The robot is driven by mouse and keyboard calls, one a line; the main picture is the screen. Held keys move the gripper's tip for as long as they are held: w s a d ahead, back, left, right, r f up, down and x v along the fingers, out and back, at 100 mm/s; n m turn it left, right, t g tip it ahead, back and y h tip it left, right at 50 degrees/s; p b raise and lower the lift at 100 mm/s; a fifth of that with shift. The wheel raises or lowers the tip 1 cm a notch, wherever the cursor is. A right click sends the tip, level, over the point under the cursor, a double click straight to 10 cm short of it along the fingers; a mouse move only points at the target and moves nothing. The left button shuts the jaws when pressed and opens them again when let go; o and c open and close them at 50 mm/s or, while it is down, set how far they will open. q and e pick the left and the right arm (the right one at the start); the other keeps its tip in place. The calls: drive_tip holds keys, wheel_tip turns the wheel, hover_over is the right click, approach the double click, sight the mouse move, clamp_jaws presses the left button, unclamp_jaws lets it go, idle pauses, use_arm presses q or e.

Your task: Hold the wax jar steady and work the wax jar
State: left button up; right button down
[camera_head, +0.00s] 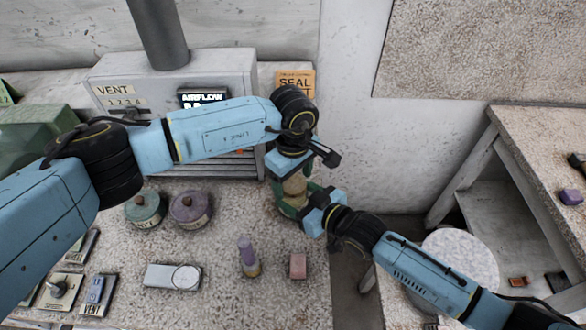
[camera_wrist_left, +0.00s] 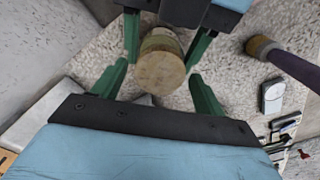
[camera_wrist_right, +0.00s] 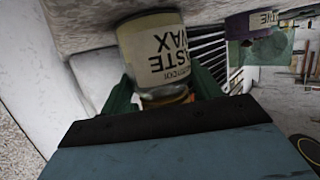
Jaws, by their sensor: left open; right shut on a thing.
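The wax jar (camera_head: 294,186), a tan cylinder with a pale label, is partly hidden between my grippers in the head view. My right gripper (camera_head: 304,203) is shut on it from the lower right. In the right wrist view the jar (camera_wrist_right: 155,50) appears upside down, its label reading "PASTE WAX". My left gripper (camera_head: 291,178) is above it. In the left wrist view the jar's round tan top (camera_wrist_left: 159,74) lies between the open green fingers of my left gripper (camera_wrist_left: 160,78), with gaps on both sides.
A green tin (camera_head: 145,208) and a purple tin (camera_head: 190,209) stand left of the jar. A purple-handled tool (camera_head: 247,255), a pink block (camera_head: 298,266) and a grey device (camera_head: 172,277) lie in front. The vent box (camera_head: 120,75) stands behind. A round stool (camera_head: 462,258) is at right.

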use_arm(q)
drive_tip(key=shift+f, duration=0.1)
drive_tip(key=c, duration=1)
drive_tip(key=n, duration=0.4)
drive_tip(key=shift+n, duration=0.3)
drive_tip(key=n, duration=0.4)
use_arm(e)
drive_tip(key=shift+f, duration=0.1)
use_arm(q)
drive_tip(key=shift+r, duration=0.25)
drive_tip(key=shift+r, duration=0.9)
